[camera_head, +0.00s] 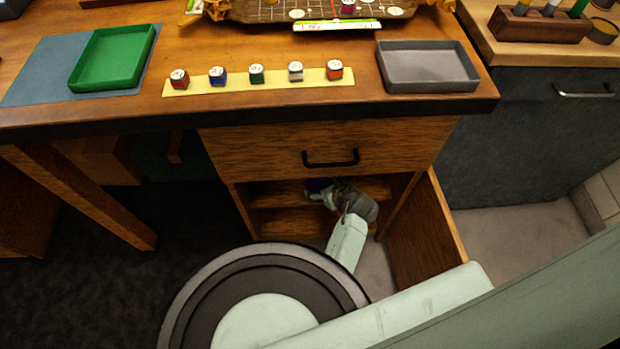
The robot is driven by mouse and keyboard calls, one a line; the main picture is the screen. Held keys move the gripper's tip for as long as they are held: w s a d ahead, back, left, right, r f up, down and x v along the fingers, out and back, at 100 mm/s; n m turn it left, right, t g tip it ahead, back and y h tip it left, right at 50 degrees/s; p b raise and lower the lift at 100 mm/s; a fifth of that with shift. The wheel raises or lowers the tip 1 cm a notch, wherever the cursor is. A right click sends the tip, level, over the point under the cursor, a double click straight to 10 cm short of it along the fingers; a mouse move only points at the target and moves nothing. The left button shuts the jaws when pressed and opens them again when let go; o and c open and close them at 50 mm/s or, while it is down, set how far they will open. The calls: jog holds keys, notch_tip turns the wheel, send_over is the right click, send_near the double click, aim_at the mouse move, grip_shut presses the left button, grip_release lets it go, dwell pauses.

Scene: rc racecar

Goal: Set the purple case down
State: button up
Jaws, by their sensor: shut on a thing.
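The purple case (315,184) shows only as a small dark purple patch inside the open cabinet (248,206) under the drawer. My gripper (320,191) reaches into the cabinet and is shut on the case. My wrist and the gripper cover much of the case. The case is at about the level of the upper shelf (283,195); I cannot tell whether it touches the shelf.
The cabinet door (428,235) stands open on the right. A closed drawer (265,152) with a black handle is above. The desk top holds a green tray (113,58), a grey tray (428,84) and several small cubes on a yellow strip (211,86).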

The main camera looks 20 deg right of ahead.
aim_at(310, 180)
jog(key=w+a, duration=0.3)
jog(key=w, duration=0.1)
jog(key=shift+a+f+p, duration=0.2)
jog(key=shift+f+p, duration=0.05)
jog(key=shift+p, duration=0.1)
jog(key=shift+f, duration=1.75)
jog(key=shift+f, duration=0.15)
jog(key=o, duration=1)
jog(key=shift+o, duration=0.2)
jog(key=shift+r, duration=0.25)
jog(key=v, duration=0.7)
jog(key=shift+s+r, duration=0.1)
jog(key=shift+s, duration=0.05)
